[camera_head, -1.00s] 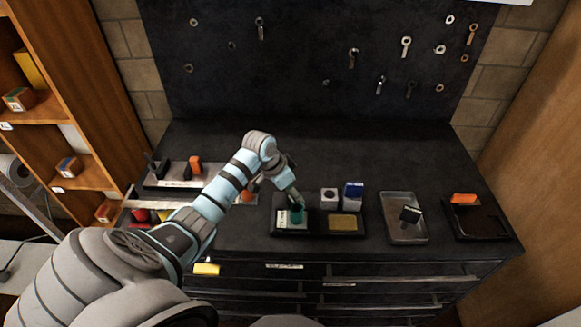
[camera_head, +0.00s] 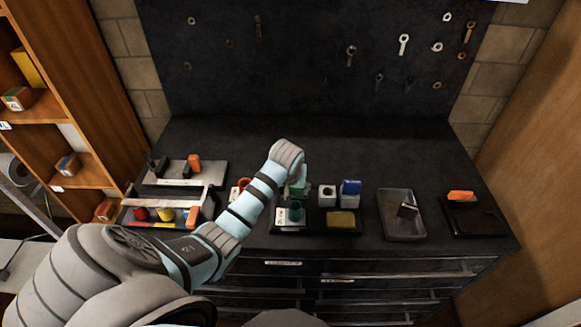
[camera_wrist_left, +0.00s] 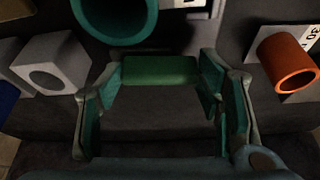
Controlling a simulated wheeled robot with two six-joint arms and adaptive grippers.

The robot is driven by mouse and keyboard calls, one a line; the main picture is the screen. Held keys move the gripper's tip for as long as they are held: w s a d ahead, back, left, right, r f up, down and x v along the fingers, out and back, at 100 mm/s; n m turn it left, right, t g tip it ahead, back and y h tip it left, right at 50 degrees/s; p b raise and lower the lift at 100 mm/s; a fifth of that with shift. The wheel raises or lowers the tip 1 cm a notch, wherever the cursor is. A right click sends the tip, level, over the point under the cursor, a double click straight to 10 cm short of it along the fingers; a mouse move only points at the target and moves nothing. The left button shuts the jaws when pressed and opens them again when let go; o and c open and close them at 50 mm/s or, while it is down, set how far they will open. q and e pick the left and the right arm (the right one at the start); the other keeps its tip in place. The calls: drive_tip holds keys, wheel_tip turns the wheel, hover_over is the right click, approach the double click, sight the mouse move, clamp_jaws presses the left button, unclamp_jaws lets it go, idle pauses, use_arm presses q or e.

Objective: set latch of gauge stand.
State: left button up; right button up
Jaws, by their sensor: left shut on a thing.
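The dark gauge stand (camera_head: 317,230) is on the worktop and carries a teal ring (camera_head: 297,211) on a white plate, plus a brass-coloured plate (camera_head: 341,219). My left gripper (camera_head: 299,187) is just behind the teal ring in the head view. In the left wrist view its fingers (camera_wrist_left: 160,85) are shut on a green bar-like piece (camera_wrist_left: 160,69), which lies across between the fingertips. The teal ring (camera_wrist_left: 114,18) is just beyond it. I cannot tell if the green piece is the latch or how it is set. My right gripper is not in view.
A grey block with a hole (camera_head: 327,195) and a blue block (camera_head: 350,192) stand close on the right. An orange ring (camera_wrist_left: 288,68) is on the other side. A metal tray (camera_head: 402,232) and a dark tray (camera_head: 480,220) lie farther right. The worktop behind is clear.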

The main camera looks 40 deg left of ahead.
use_arm(q)
drive_tip(key=shift+w+r+n+y, duration=0.15)
drive_tip(key=shift+n+y, duration=0.15)
drive_tip(key=shift+n, duration=0.2)
drive_tip(key=o, duration=0.9)
drive_tip(key=v, duration=0.7)
drive_tip(key=shift+r, duration=0.25)
